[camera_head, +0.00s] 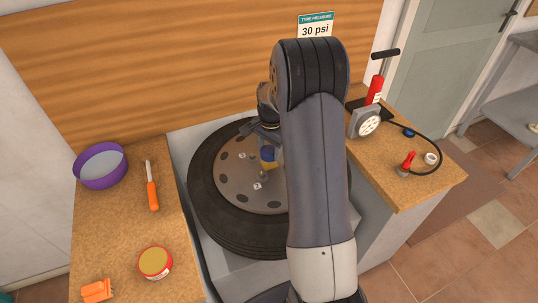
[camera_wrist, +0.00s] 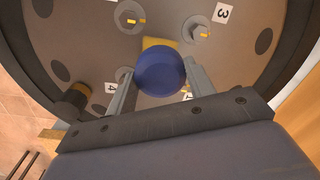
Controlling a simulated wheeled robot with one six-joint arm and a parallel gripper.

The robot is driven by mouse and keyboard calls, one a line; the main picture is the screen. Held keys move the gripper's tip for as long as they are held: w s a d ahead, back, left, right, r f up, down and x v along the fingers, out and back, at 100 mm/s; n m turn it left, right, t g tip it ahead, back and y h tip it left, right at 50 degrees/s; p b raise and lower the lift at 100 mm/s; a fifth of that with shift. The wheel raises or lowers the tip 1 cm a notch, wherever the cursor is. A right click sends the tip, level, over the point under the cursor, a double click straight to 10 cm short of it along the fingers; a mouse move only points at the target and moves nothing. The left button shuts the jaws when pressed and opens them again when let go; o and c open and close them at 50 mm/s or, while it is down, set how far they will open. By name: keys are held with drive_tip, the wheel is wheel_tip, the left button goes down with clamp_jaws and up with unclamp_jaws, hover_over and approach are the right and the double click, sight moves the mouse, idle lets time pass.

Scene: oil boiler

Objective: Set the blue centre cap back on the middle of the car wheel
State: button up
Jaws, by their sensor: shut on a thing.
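The car wheel (camera_head: 235,180) lies flat with its face up, a dark tyre around a grey disc; the arm hides its right part. In the wrist view the wheel face (camera_wrist: 85,50) shows nuts with yellow marks and number tags. My gripper (camera_wrist: 158,70) is shut on the blue centre cap (camera_wrist: 161,72), with a finger on each side of it. The blue cap (camera_head: 268,153) also shows in the head view, over the middle part of the wheel. A yellow patch (camera_wrist: 157,43) shows behind the cap. I cannot tell whether the cap touches the wheel.
On the left bench are a purple bowl (camera_head: 101,166), an orange-handled screwdriver (camera_head: 152,190), a red tin (camera_head: 155,262) and an orange item (camera_head: 97,290). On the right bench are a red pump (camera_head: 375,90), a gauge (camera_head: 368,123), a red tool (camera_head: 406,163) and a white ring (camera_head: 431,158).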

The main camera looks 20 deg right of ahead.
sight(270, 150)
drive_tip(key=shift+f, duration=1.75)
drive_tip(key=shift+f, duration=0.15)
drive_tip(key=o, duration=1)
drive_tip(key=shift+r, duration=0.2)
drive_tip(key=r, duration=1.2)
drive_tip(key=shift+s+d+b, duration=0.1)
drive_tip(key=shift+s+b, duration=0.15)
drive_tip(key=shift+b, duration=0.05)
drive_tip(key=shift+f, duration=0.1)
